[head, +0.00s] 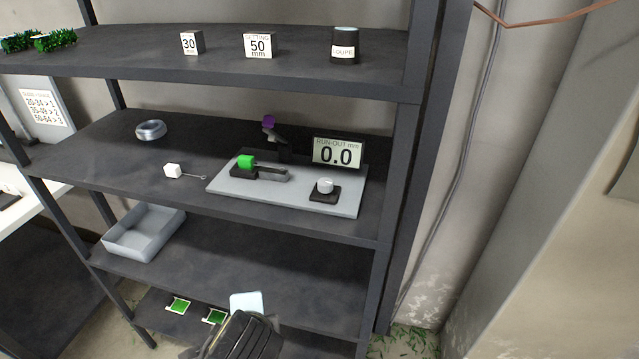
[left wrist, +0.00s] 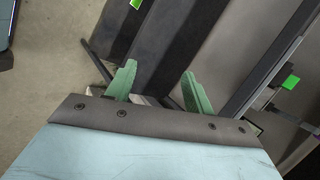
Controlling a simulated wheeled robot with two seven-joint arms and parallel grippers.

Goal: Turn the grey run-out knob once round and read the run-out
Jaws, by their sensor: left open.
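The light grey run-out knob (head: 325,185) sits on a small dark base at the right of a grey plate (head: 222,186) on the middle shelf. The run-out display (head: 338,153) behind it reads 0.0 mm. A green piece (head: 246,161) sits in a dark holder on the plate's left, with a purple-topped part (head: 269,122) behind it. My left gripper (left wrist: 159,80) is open in the left wrist view, its green fingers apart with no object seen between them. The knob does not show there. My right gripper is in neither view.
A wire coil (head: 151,130) and a white tag (head: 173,170) lie left of the plate. The upper shelf holds a 30 block (head: 191,43), a 50 block (head: 258,45) and a loupe pot (head: 344,45). A grey tray (head: 143,234) stands below. A shelf post stands right.

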